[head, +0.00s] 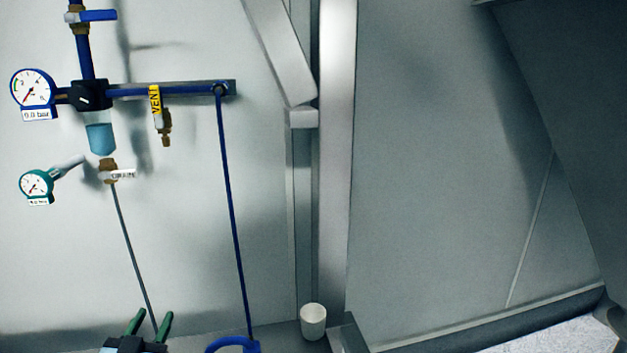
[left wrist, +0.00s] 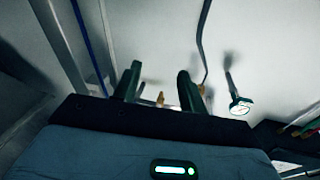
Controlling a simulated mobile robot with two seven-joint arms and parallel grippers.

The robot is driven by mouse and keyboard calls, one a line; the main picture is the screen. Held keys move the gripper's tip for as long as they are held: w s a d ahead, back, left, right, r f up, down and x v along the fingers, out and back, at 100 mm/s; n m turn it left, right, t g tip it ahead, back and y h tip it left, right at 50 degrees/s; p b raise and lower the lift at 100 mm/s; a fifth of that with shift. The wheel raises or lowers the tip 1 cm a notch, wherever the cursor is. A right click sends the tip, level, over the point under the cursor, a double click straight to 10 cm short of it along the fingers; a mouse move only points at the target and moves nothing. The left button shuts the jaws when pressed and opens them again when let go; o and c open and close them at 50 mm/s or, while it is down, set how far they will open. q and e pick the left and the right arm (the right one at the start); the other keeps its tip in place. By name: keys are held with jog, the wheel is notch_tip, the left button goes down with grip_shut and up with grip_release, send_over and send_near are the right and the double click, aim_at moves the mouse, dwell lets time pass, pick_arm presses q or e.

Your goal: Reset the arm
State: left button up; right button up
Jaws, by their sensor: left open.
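My left gripper (head: 149,322) shows at the bottom left of the head view, its two green fingers pointing up and apart. It is open, with nothing seen between the fingers. The left wrist view also shows the gripper (left wrist: 158,82), with its dark fingers spread towards the pale wall. In the head view a thin grey line passes down behind the fingers; I cannot tell how far it is from them. My right gripper is not in view.
A blue-framed gauge (head: 33,88), a yellow VENT tag (head: 155,104), a green gauge (head: 37,186) and a blue pipe (head: 233,215) are on the left wall. A white cup (head: 313,321) stands by a metal post (head: 336,150). The wall right of the post is bare.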

pick_arm(q)
jog(key=s+d+f+g+h+p, duration=0.1)
jog(key=s+d+f+g, duration=0.2)
jog(key=s+f, duration=0.65)
jog(key=s+d+f+g+h, duration=0.1)
jog(key=s+d+f+g, duration=0.25)
jog(key=s+f, duration=0.6)
jog(key=s+d+f+g, duration=0.1)
jog(key=s+f, duration=0.1)
jog(key=s, duration=0.4)
jog(key=s+d+f+g, duration=0.1)
jog(key=s+d+f, duration=0.1)
jog(key=s, duration=0.5)
jog(key=s+d+f+g, duration=0.2)
jog(key=s+f, duration=0.2)
jog(key=s, duration=0.3)
jog(key=shift+s+d+m+h+p, duration=0.15)
jog(key=shift+d+m+h+p, duration=0.15)
jog(key=shift+m+p, duration=0.1)
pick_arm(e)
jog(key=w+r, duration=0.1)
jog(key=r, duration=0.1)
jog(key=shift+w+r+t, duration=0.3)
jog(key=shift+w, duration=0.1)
pick_arm(q)
jog(key=shift+a+f, duration=0.1)
jog(key=shift+a, duration=0.05)
